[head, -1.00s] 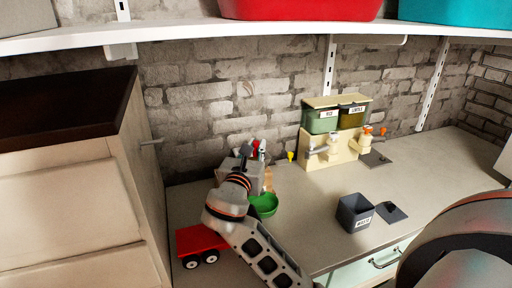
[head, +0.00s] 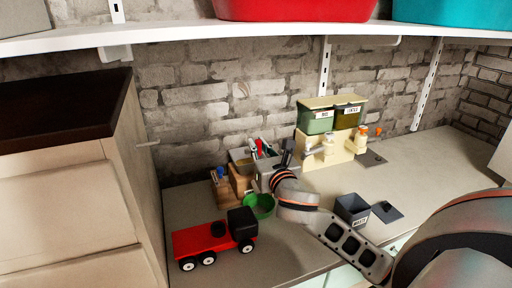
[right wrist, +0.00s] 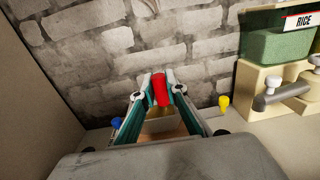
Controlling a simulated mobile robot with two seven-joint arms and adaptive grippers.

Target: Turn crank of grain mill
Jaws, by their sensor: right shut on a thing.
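The grain mill shows in the head view as a wooden body (head: 240,181) with a pale hopper top (head: 239,156), standing near the brick wall. My right gripper (head: 262,149) is at the mill's right side, its fingers pointing towards the wall. In the right wrist view, the fingertips (right wrist: 160,90) are closed around a red piece (right wrist: 161,89), which looks like the crank's knob. It also shows as red in the head view (head: 259,147). Part of the wooden body (right wrist: 165,126) shows between the fingers. The crank arm is hidden by my gripper. My left gripper is not in view.
A green bowl (head: 260,206) stands close under my right wrist. A red toy truck (head: 202,240) is in front. A beige dispenser (head: 344,148) and a dark grey bin (head: 352,209) stand to the right. A wooden cabinet (head: 140,190) borders the left.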

